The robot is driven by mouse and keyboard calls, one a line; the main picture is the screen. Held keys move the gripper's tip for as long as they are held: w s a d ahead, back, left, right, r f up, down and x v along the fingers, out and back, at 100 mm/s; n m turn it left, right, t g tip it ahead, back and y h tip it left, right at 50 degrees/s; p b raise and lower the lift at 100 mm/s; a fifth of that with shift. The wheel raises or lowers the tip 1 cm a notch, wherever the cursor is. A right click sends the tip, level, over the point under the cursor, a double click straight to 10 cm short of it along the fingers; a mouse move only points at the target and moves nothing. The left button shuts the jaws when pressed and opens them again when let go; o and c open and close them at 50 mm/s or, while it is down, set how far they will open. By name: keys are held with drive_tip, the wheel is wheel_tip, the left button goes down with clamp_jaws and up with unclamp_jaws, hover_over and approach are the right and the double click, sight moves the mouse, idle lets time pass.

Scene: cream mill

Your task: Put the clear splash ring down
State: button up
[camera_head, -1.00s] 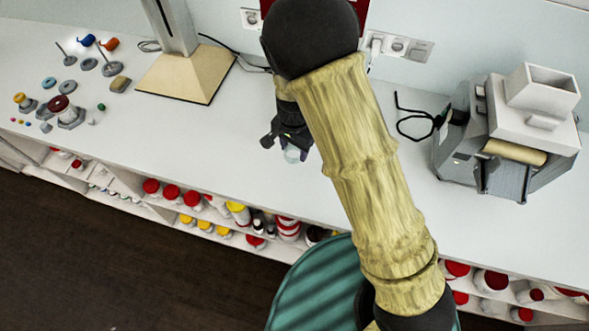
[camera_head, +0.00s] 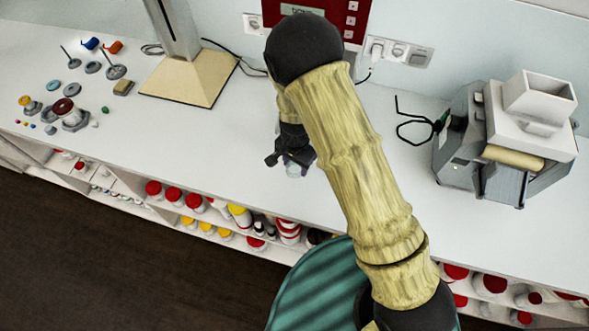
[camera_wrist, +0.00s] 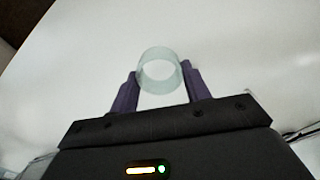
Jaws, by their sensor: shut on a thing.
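The clear splash ring (camera_wrist: 160,84) is a short, see-through, pale greenish tube. In the wrist view it sits between the two purple fingers of my gripper (camera_wrist: 160,88), which are shut on its sides. In the head view the ring (camera_head: 294,170) is a small pale shape under my gripper (camera_head: 292,160). My gripper is over the white counter (camera_head: 230,150), near its front edge. I cannot tell whether the ring touches the counter.
A grey machine with a white hopper (camera_head: 540,100) stands at the right. A beige-based stand (camera_head: 188,80) is at the back left. Small parts, including a dark red-topped piece (camera_head: 64,106), lie at the far left. Shelves of jars (camera_head: 240,213) run below the counter. The counter left of my gripper is clear.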

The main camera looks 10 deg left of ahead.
sight(295, 171)
drive_tip(key=shift+f+p, duration=0.4)
drive_tip(key=shift+f, duration=1.35)
drive_tip(key=shift+f, duration=0.15)
drive_tip(key=o, duration=1)
drive_tip(key=shift+o, duration=0.2)
wheel_tip(295, 171, up, 12)
drive_tip(key=b, duration=0.3)
drive_tip(key=shift+r, duration=0.2)
